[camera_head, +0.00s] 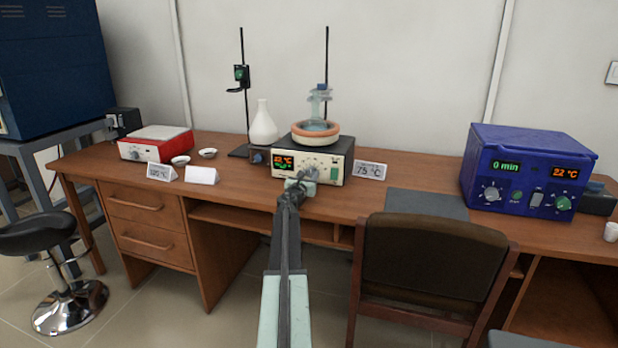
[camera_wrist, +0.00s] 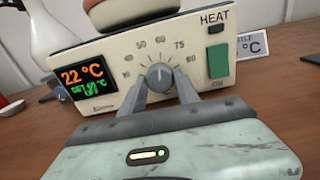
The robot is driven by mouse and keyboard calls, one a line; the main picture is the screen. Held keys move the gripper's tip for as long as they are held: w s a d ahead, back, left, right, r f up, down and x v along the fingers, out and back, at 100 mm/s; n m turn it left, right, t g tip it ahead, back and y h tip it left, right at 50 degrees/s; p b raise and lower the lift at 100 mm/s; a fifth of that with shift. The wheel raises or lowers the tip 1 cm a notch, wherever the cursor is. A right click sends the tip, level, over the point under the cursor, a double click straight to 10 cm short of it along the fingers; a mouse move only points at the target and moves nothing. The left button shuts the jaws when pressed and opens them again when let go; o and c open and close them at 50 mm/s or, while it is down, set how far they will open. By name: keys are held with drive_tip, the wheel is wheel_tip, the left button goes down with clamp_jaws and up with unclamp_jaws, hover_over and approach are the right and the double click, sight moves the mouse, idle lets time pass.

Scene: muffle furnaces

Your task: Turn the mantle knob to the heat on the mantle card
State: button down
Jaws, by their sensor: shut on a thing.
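The heating mantle (camera_head: 335,160) is a cream box on the desk with a round orange-rimmed bowl on top holding a glass flask. Its grey knob (camera_wrist: 159,75) sits mid-panel in the wrist view, its pointer roughly upward near the 60 mark; 75 lies to the right. My gripper (camera_wrist: 160,92) is shut on the knob, one finger on each side; it also shows in front of the mantle in the head view (camera_head: 302,182). The mantle display (camera_wrist: 82,78) reads 22 °C, with a small green set value, apparently 60 °C. The mantle card (camera_head: 369,171) reads 75 °C.
A white flask (camera_head: 263,124) stands left of the mantle. A red-and-white hotplate (camera_head: 155,144) and two other cards (camera_head: 201,175) are farther left. A blue furnace (camera_head: 525,170) is at right. A chair (camera_head: 432,265) stands before the desk.

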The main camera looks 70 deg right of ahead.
drive_tip(key=m, duration=0.6)
idle(0.6)
drive_tip(key=c, duration=0.9)
unclamp_jaws()
drive_tip(key=a, duration=0.7)
drive_tip(key=shift+s+a, duration=0.2)
drive_tip(key=shift+a, duration=0.2)
drive_tip(key=shift+r, duration=0.1)
